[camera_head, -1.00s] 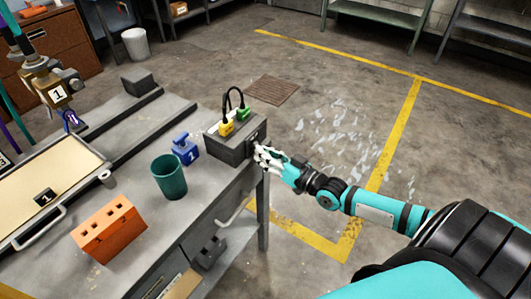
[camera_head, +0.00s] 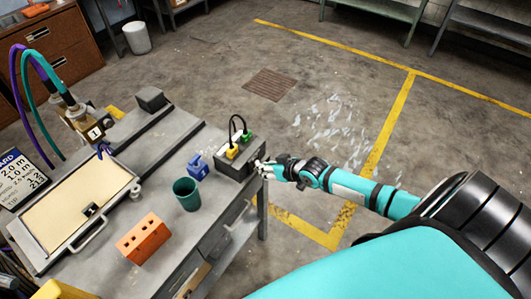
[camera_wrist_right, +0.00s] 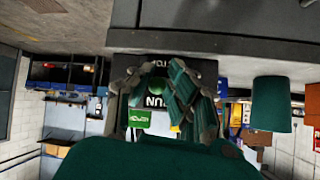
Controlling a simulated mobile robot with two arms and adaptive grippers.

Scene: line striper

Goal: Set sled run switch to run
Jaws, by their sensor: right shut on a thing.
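The dark grey control box (camera_head: 238,161) stands at the right edge of the workbench, with a yellow and a green plug joined by a black cable on top. My right gripper (camera_head: 263,167) is at the box's right-hand face and is shut on the sled run switch there. In the right wrist view my fingers (camera_wrist_right: 166,95) are against the box front, and an upside-down "RUN" label (camera_wrist_right: 155,102) shows between them. The switch itself is mostly hidden by the fingers, so its position cannot be read. My left gripper is not in view.
On the workbench (camera_head: 165,190) are a blue numbered object (camera_head: 198,167), a green cup (camera_head: 187,194), an orange block (camera_head: 144,238) and a cream-coloured tray (camera_head: 75,209). A hose-fed spray head (camera_head: 88,122) stands at the left. The floor right of the bench is open.

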